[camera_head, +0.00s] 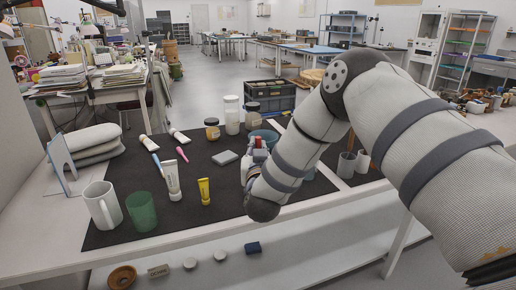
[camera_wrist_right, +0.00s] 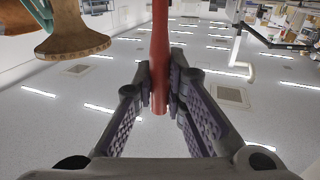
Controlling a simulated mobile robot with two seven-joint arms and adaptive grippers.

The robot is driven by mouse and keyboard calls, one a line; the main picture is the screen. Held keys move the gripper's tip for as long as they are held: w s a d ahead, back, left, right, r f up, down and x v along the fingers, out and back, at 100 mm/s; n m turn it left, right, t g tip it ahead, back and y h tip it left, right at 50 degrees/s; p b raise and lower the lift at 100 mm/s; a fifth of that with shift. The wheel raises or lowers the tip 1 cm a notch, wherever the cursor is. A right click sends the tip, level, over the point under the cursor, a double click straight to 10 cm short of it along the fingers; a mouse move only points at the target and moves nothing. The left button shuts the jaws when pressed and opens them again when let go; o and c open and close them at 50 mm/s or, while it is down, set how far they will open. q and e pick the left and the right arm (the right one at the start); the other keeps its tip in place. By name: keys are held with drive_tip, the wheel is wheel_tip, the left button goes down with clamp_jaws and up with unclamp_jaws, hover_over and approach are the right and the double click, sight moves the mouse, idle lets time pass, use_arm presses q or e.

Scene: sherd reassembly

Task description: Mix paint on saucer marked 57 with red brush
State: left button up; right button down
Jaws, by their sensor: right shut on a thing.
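In the wrist view my right gripper (camera_wrist_right: 160,92) is shut on a red rod-like handle (camera_wrist_right: 160,45), which fits the red brush. The handle passes between the two finger pads, and its blunt end shows between them. The brush's other end is out of that view. In the head view the right gripper (camera_head: 257,152) is small and partly covered by my own wrist, over the dark mat (camera_head: 215,213). A bit of red shows there. I cannot make out a saucer marked 57; my right arm covers part of the table. My left gripper is not in view.
Jars (camera_head: 232,114) and a teal container (camera_head: 267,136) stand behind the gripper. The mat's front middle is clear.

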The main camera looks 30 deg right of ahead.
drive_tip(key=shift+f, duration=0.4)
idle(0.6)
